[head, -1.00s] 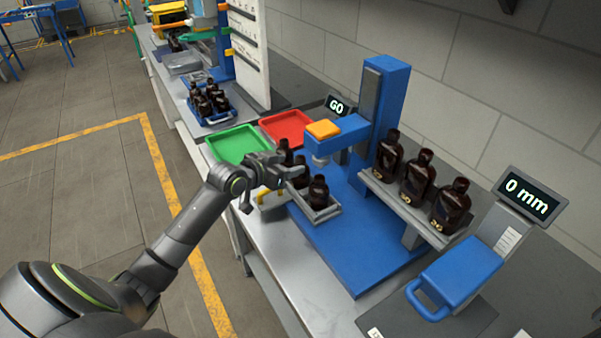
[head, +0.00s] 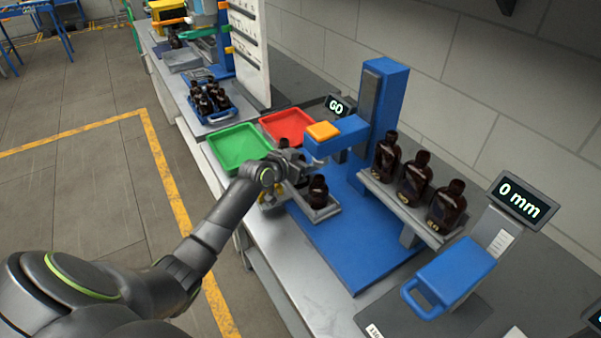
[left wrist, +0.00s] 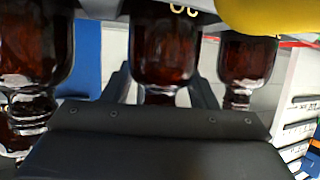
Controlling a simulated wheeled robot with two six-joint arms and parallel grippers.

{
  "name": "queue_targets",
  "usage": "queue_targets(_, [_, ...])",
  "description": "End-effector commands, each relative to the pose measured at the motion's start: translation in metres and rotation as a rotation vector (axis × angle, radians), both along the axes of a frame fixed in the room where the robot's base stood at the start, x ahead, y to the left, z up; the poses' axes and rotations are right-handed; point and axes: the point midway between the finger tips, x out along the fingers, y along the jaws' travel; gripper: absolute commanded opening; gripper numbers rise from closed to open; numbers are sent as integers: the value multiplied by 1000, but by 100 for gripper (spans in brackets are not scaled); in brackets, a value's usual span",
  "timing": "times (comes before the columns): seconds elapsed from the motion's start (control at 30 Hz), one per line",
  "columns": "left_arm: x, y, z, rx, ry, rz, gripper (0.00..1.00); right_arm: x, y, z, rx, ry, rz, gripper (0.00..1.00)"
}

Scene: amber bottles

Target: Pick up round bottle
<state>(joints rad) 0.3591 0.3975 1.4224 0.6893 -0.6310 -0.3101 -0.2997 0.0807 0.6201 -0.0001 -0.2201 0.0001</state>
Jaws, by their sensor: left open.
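Several dark amber bottles stand in a small grey tray (head: 325,214) on the blue base. The front bottle (head: 318,190) shows clearly; the ones behind it are mostly hidden by my left gripper (head: 296,162). In the left wrist view the bottles appear upside down. A middle bottle (left wrist: 165,50) has the open fingers (left wrist: 165,88) either side of its neck and shoulder; I cannot tell whether they touch it. Another bottle (left wrist: 38,50) is at left and one (left wrist: 246,62) at right. Which bottle is the round one is unclear. My right gripper is not in view.
Three amber bottles (head: 415,178) stand on a raised grey rack to the right. A blue press column (head: 385,95) with an orange-topped arm (head: 322,131) rises close behind the tray. Green (head: 238,148) and red (head: 287,126) trays lie beyond. The blue base front is clear.

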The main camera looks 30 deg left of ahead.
Motion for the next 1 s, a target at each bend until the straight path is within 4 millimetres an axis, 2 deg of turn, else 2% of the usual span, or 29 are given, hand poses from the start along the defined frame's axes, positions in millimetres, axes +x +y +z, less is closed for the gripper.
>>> queue_targets(0.2, [0, 0, 0, 0, 0, 0, 52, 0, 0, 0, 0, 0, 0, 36])
queue_targets(0.6, [0, 0, -1, 0, 2, 0, 0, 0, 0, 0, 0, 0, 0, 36])
queue_targets(1.0, [-1, 1, 3, 1, 2, 0, 0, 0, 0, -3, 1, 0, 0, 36])
